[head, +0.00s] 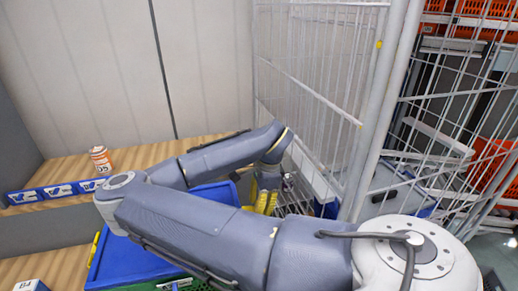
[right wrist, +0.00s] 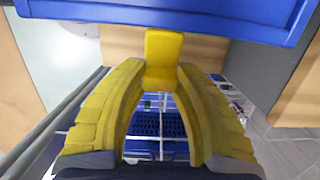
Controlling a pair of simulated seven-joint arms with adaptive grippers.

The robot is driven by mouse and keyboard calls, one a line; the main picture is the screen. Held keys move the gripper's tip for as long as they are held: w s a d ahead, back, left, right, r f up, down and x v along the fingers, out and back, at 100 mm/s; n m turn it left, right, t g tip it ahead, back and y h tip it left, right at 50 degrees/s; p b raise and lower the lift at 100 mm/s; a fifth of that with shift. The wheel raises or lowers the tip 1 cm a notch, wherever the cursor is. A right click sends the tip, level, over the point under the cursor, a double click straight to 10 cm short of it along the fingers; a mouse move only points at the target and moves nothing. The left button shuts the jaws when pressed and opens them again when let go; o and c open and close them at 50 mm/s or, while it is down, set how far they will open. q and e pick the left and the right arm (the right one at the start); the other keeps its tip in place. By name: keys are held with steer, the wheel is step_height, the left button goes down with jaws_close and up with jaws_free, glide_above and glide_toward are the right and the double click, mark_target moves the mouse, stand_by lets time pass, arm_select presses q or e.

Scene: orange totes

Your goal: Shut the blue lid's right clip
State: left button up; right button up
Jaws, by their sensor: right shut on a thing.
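The blue lid (head: 128,260) lies below my right arm in the head view, and the arm hides much of it. A yellow clip (head: 94,248) shows at its left edge. In the right wrist view a blue edge (right wrist: 245,22) spans the top, with a yellow clip (right wrist: 164,50) below it. My right gripper (right wrist: 161,78) has its yellow fingertips together at the lower end of this clip, shut on it. In the head view the right gripper (head: 266,200) points down beside the blue lid's right side. My left gripper is out of view.
A white wire cage (head: 310,75) stands close on the right of my right gripper. Orange totes (head: 492,165) are beyond it. A wooden shelf at the back left holds an orange and white can (head: 101,159) and a row of blue-white boxes (head: 55,190).

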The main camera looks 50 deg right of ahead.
steer(key=shift+f+t+y, duration=0.2)
steer(key=shift+t+y, duration=0.1)
steer(key=shift+y, duration=0.1)
steer(key=o, duration=1.3)
steer(key=shift+c, duration=0.2)
steer(key=shift+r, duration=5)
